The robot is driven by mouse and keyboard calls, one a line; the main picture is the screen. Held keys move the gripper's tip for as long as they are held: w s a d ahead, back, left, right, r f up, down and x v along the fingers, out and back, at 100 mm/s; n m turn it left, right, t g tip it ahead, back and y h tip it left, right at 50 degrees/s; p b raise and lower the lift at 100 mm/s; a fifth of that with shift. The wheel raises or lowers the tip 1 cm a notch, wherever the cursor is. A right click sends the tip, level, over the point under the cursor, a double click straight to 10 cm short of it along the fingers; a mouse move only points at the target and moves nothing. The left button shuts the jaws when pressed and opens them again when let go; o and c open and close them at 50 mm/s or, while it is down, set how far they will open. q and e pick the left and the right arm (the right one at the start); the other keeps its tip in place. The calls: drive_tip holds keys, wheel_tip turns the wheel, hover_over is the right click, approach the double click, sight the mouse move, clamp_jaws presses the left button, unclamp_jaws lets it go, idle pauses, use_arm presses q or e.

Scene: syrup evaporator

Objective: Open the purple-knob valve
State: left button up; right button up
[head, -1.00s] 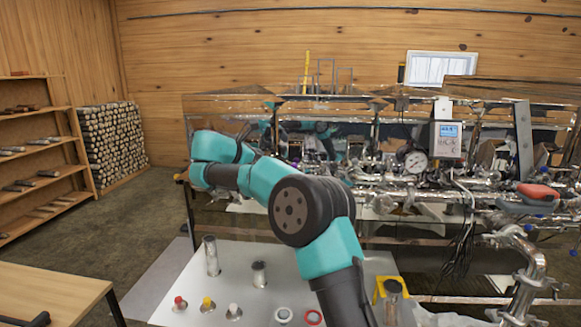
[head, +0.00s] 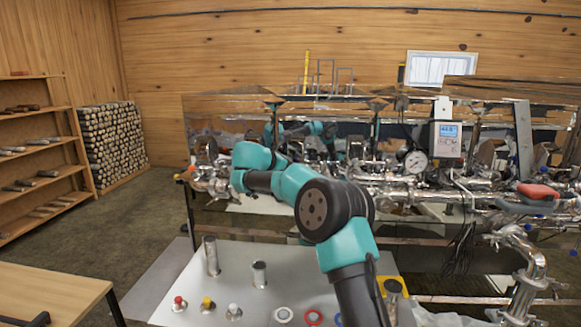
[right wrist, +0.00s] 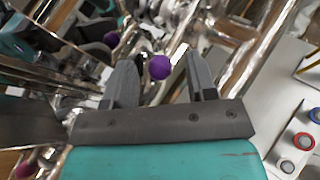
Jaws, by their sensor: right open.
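The purple knob (right wrist: 159,67) is a small round ball in the right wrist view, in front of steel pipework. My right gripper (right wrist: 160,65) is open, with its two dark fingers on either side of the knob as seen from the wrist. I see no finger touching the knob, and cannot tell how far beyond the fingertips it is. My left gripper is not in view.
Steel pipes and fittings (head: 215,183) run along the evaporator, with a round gauge (head: 416,162) and a display box (head: 447,139). Metal cylinders (head: 211,256) and small coloured-top parts stand on the pale table. A wooden bench (head: 55,292) is at lower left.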

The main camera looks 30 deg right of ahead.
drive_tip(key=shift+c, duration=0.3)
clamp_jaws()
drive_tip(key=shift+a, duration=0.1)
